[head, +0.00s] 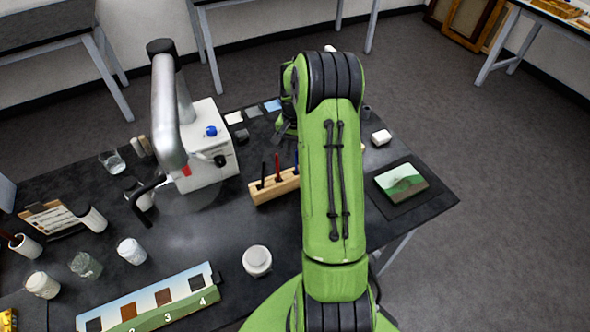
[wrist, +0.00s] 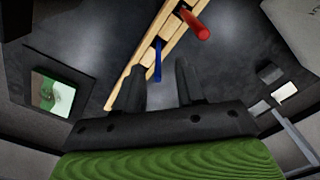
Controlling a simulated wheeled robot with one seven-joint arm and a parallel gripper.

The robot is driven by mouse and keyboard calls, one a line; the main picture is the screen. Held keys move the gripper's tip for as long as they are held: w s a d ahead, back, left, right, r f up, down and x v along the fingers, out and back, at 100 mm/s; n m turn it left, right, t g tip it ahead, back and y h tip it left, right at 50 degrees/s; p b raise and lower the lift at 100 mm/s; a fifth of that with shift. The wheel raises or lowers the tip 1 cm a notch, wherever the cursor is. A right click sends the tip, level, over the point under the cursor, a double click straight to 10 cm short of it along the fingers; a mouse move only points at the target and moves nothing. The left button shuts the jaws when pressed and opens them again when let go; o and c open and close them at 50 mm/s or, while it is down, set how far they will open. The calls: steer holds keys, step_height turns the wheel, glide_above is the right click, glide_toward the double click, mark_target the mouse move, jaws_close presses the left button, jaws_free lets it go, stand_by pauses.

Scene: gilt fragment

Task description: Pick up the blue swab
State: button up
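The blue swab (wrist: 158,62) stands in a slot of a light wooden rack (wrist: 133,73), seen in the wrist view just beyond my fingertips. My gripper (wrist: 161,78) is open, with its two dark fingers apart and nothing held between them. The blue swab lines up with the gap between the fingers; I cannot tell how far off it is. A red-handled tool (wrist: 195,25) stands further along the rack.
A white device with a grey arm (head: 208,155) stands left of the rack. A round white jar (head: 257,261) and a numbered swatch strip (head: 150,318) lie nearer. A landscape picture on a dark mat (head: 401,181) lies at right. Several cups and jars crowd the left.

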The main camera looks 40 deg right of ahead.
mark_target(296, 159)
step_height(296, 159, down, 4)
steer(key=shift+s+f, duration=0.15)
steer(key=shift+f, duration=0.2)
steer(key=c, duration=0.3)
jaws_close()
step_height(296, 159, up, 10)
steer(key=shift+r, duration=0.1)
